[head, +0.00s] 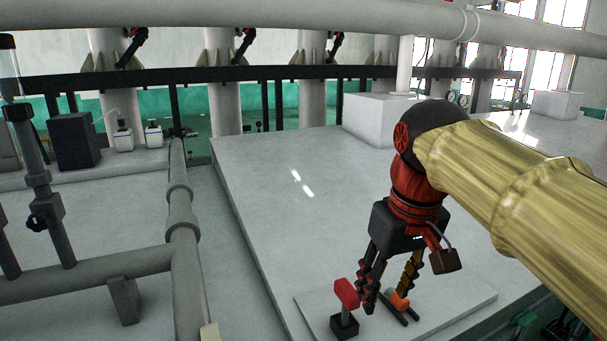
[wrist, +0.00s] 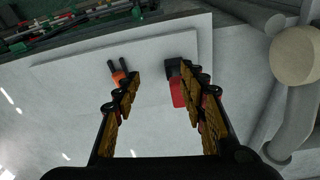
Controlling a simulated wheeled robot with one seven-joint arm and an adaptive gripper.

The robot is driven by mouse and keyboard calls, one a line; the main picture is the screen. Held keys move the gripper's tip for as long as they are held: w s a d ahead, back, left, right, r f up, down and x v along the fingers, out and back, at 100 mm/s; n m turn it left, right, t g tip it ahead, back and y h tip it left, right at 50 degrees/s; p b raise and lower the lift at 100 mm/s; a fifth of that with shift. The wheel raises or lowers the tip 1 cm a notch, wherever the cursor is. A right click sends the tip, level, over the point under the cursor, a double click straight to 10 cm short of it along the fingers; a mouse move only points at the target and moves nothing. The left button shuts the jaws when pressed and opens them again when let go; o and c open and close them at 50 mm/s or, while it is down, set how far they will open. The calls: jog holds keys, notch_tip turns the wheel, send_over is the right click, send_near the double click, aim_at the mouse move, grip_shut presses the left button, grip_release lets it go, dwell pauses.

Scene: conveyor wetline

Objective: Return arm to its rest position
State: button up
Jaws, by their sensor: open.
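My gripper (head: 386,298) hangs from the gold and red arm over a raised pale plate (head: 462,300). Its two fingers are apart, and the wrist view shows them spread (wrist: 168,90) with nothing between the tips. A red block on a dark base (head: 345,292) stands on the plate, left of the fingers in the head view; in the wrist view it is partly behind the right finger (wrist: 177,92). An orange piece with dark prongs (head: 400,302) lies by the other finger, and it also shows beside the left finger in the wrist view (wrist: 119,77).
A wide grey slab (head: 290,205) spreads around the plate, mostly clear. A pale box (head: 375,118) stands at its back. Grey pipes (head: 185,235) run along the left, and a thick pipe (head: 250,13) crosses overhead. A black box (head: 74,141) and small white devices stand at the back left.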

jog(key=s+d+f+m+t, duration=0.1)
jog(key=s+d+f+t, duration=0.15)
jog(key=s+f, duration=0.5)
jog(key=s+d+f+m+t, duration=0.1)
jog(key=s+d+f+m, duration=0.3)
jog(key=f, duration=0.7)
notch_tip(320, 180, down, 25)
jog(key=a+n+b, duration=0.1)
jog(key=n+b, duration=0.1)
jog(key=b, duration=2.4)
jog(key=shift+a+f, duration=0.2)
jog(key=shift+a, duration=0.1)
jog(key=shift+s, duration=0.1)
jog(key=shift+c, duration=0.9)
